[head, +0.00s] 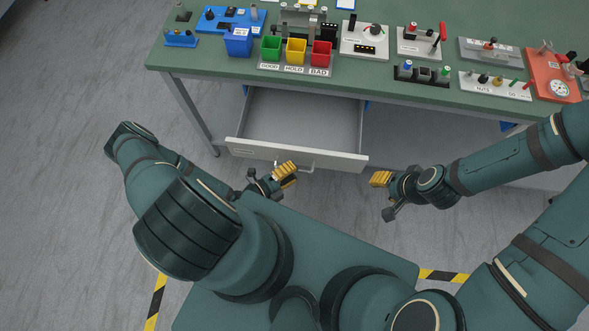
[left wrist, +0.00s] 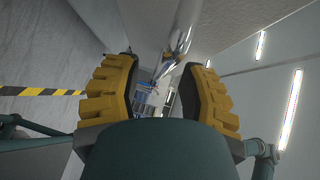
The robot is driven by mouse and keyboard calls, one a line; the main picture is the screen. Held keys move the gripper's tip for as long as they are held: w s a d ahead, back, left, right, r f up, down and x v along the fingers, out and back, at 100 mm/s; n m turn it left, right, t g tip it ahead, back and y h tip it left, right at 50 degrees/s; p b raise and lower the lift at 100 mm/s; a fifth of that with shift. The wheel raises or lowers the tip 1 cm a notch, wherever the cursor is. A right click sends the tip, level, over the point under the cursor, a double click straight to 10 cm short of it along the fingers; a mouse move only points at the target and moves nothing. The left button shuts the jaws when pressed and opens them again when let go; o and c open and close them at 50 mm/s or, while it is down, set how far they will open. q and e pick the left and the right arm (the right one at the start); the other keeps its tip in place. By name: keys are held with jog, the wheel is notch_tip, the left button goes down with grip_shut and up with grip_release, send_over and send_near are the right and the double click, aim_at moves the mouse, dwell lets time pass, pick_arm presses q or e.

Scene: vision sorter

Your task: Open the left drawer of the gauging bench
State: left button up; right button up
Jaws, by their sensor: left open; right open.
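The left drawer (head: 297,152) of the gauging bench (head: 210,64) is pulled out and its tray looks empty in the head view. Its bar handle (head: 309,168) is on the front panel. My left gripper (head: 288,174) is just in front of the handle, with yellow fingers spread. In the left wrist view, the open fingers (left wrist: 160,90) show a shiny bar (left wrist: 182,38) beyond and between them; I cannot tell if they touch it. My right gripper (head: 381,179) is open and empty, to the right of the drawer front.
On the bench top stand a blue bin (head: 238,42), green (head: 271,48), yellow (head: 296,51) and red bins (head: 321,54), and several gauging fixtures. Yellow-black tape (head: 443,275) marks the floor. Grey floor is free left of the bench.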

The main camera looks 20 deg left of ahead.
pick_arm(q)
jog(key=v, duration=1)
jog(key=shift+s, duration=0.3)
jog(key=s+d+r+m+g+h, duration=0.1)
jog(key=d+r+m+g, duration=0.25)
jog(key=m+g, duration=0.8)
jog(key=s+d+r+m+g+h, duration=0.2)
jog(key=d+m+g, duration=0.35)
jog(key=m, duration=1.05)
jog(key=w+d+r+m+t+y, duration=0.1)
jog(key=w+r+m+t+y, duration=0.1)
jog(key=w+m, duration=0.4)
jog(key=w+d+r+m+t+y, duration=0.1)
jog(key=w+r+m+y, duration=0.4)
jog(key=m, duration=0.9)
notch_tip(320, 180, up, 2)
jog(key=shift+w+d+r+t, duration=0.1)
jog(key=shift+w+d+t, duration=0.2)
jog(key=shift+w+t, duration=0.7)
jog(key=shift+w+a, duration=0.1)
